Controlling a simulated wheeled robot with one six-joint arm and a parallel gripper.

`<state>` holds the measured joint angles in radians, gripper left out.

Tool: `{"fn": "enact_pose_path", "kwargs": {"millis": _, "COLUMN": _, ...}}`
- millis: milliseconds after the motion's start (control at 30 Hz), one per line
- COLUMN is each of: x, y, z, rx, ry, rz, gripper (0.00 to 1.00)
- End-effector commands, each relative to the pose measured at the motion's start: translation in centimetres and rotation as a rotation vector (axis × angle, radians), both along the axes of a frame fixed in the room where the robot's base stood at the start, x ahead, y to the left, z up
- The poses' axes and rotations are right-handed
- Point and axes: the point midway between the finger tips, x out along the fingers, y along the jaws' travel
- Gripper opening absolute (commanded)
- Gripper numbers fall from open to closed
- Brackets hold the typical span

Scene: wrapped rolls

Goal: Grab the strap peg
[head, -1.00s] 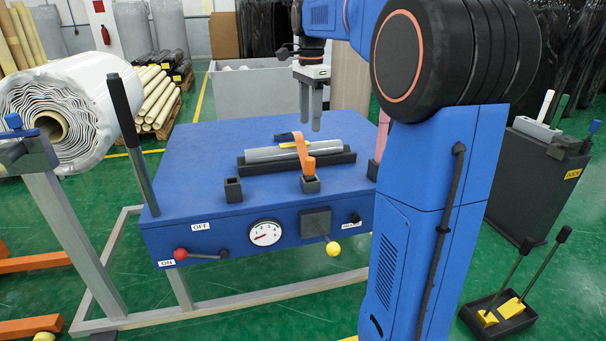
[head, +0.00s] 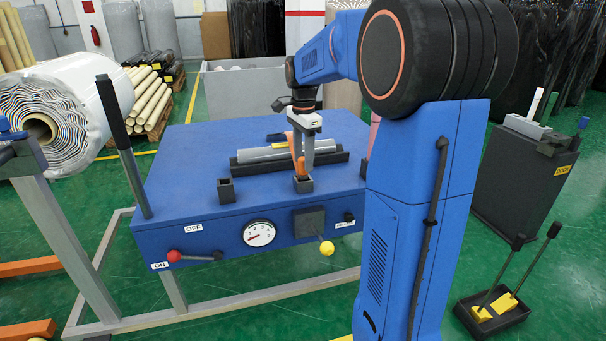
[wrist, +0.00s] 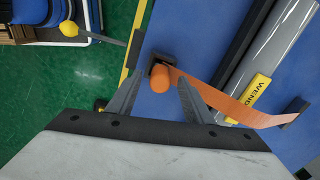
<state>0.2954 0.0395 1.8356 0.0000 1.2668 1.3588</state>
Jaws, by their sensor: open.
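The strap peg (wrist: 160,81) is a short orange cylinder standing in a small black socket (head: 303,184) on the blue machine top. An orange strap (wrist: 222,103) runs from it across the grey roll (wrist: 276,62). My gripper (head: 304,160) is down at the peg, with its fingers pointing down. In the wrist view my gripper (wrist: 161,88) is open, one finger on each side of the peg, with gaps visible. In the head view the fingers partly hide the peg.
The roll lies in a black cradle (head: 335,158). An empty black socket (head: 226,190) is to the left. A tall black post (head: 125,150) stands at the left edge. A yellow-knobbed lever (head: 326,248) and a red-knobbed lever (head: 174,256) are on the front panel.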

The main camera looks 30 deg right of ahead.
Motion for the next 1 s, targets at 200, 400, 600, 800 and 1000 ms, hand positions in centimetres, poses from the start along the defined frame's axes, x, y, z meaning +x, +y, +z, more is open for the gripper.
{"fn": "enact_pose_path", "kwargs": {"millis": 200, "x": 0.0, "y": 0.0, "z": -1.6, "rx": 0.000, "ry": 0.000, "rz": 0.000, "gripper": 0.46}}
{"fn": "enact_pose_path", "kwargs": {"millis": 400, "x": 0.0, "y": 0.0, "z": -1.7, "rx": 0.000, "ry": -0.001, "rz": 0.000, "gripper": 0.46}}
{"fn": "enact_pose_path", "kwargs": {"millis": 600, "x": 0.0, "y": 0.0, "z": -1.7, "rx": 0.000, "ry": 0.000, "rz": 0.000, "gripper": 0.03}}
{"fn": "enact_pose_path", "kwargs": {"millis": 800, "x": 0.0, "y": 0.0, "z": -1.7, "rx": 0.000, "ry": -0.001, "rz": 0.000, "gripper": 0.00}}
{"fn": "enact_pose_path", "kwargs": {"millis": 1000, "x": 0.1, "y": 0.0, "z": -0.9, "rx": -0.001, "ry": -0.003, "rz": 0.000, "gripper": 0.00}}
